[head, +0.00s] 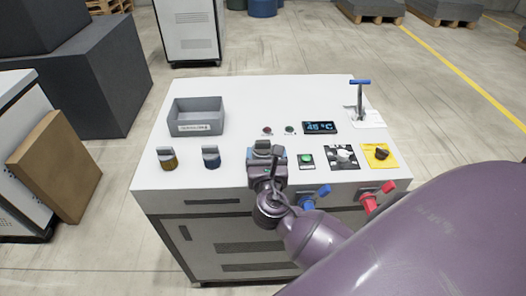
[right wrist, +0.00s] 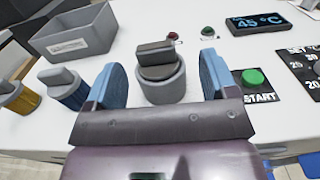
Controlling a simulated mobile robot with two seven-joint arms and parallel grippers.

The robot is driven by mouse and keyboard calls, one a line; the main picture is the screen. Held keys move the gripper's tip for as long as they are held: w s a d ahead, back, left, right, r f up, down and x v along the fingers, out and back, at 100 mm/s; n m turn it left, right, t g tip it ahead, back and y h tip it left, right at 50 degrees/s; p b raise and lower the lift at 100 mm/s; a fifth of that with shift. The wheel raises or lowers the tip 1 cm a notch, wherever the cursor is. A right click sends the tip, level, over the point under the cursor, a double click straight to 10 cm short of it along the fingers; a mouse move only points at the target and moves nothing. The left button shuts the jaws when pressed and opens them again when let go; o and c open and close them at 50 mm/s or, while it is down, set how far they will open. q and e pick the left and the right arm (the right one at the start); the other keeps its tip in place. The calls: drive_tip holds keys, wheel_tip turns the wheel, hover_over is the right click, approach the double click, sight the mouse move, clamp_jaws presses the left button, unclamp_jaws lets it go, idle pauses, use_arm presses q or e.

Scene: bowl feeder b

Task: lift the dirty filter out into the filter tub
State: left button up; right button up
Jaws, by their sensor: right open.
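A grey filter with a bar-shaped handle (right wrist: 157,55) sits upright in a round grey housing (right wrist: 163,87) on the white machine top; it also shows in the head view (head: 262,146). I take it for the dirty filter, though no dirt shows clearly. My right gripper (right wrist: 160,82) is open, its blue fingers on either side of the filter, with gaps at both sides. In the head view my right gripper (head: 268,155) partly covers the housing. The grey filter tub (head: 197,117) stands back left with a label on its front. Its visible inside looks empty. My left gripper is not in view.
Left of the housing stand a yellow-brown-bodied filter (head: 168,159) and a blue-bodied filter (head: 211,158). Right are a green start button (head: 306,159), two dials, a display (head: 320,127) and a blue-handled lever (head: 360,83). Blue and red valve handles (head: 388,187) are on the front.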

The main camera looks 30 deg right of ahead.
drive_tip(key=shift+a+x, duration=0.15)
drive_tip(key=shift+x, duration=1)
drive_tip(key=shift+a+x, duration=0.15)
drive_tip(key=shift+x, duration=1.05)
drive_tip(key=shift+w, duration=0.1)
drive_tip(key=shift+c, duration=0.4)
drive_tip(key=c, duration=0.9)
drive_tip(key=shift+c, duration=0.2)
drive_tip(key=shift+r, duration=0.1)
wheel_tip(320, 180, up, 10)
drive_tip(key=shift+f+p, duration=0.2)
drive_tip(key=shift+p, duration=1.05)
wheel_tip(320, 180, up, 10)
drive_tip(key=p, duration=0.1)
hover_over(263, 144)
drive_tip(key=shift+w+d+r, duration=0.15)
drive_tip(key=shift+w+d, duration=0.05)
drive_tip(key=shift+w, duration=0.1)
